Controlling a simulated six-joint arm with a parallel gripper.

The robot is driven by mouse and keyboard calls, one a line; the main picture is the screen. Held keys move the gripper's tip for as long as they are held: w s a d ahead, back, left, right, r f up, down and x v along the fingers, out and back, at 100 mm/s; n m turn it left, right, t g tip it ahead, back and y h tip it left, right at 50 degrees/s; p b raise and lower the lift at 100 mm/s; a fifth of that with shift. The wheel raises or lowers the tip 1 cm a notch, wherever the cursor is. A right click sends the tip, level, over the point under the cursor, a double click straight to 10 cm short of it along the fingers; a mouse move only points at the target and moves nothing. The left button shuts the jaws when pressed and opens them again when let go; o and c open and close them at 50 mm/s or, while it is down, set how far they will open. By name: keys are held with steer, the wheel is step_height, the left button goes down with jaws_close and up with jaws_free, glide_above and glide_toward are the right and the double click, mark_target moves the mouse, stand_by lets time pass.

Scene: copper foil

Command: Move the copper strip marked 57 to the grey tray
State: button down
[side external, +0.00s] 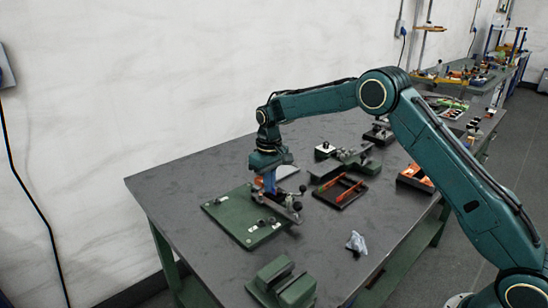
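My gripper (270,188) points down over the right part of a dark green plate (226,211), beside a small clamp-like fixture with dark knobs (291,206). Its fingers are small and partly hidden, so I cannot tell whether they are open or shut. A small orange-copper patch (258,182) shows right beside the fingers; I cannot tell whether it is held. Orange-copper strips (350,192) lie in a dark tray (324,197) to the right. No number 57 is readable. A pale grey flat thing (287,171), perhaps the grey tray, shows partly behind my gripper.
A green block fixture (283,285) stands at the table's front edge. A crumpled pale cloth (356,242) lies at the right front. Dark green fixtures (345,164) and an orange-filled box (416,178) stand farther back. The left table top (175,190) is clear.

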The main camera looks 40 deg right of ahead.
steer(key=shift+f, duration=1.7)
steer(key=c, duration=1.7)
jaws_free()
steer(key=shift+f, duration=0.2)
step_height(320, 180, up, 12)
steer(key=shift+w+r, duration=0.1)
steer(key=shift+r, duration=0.9)
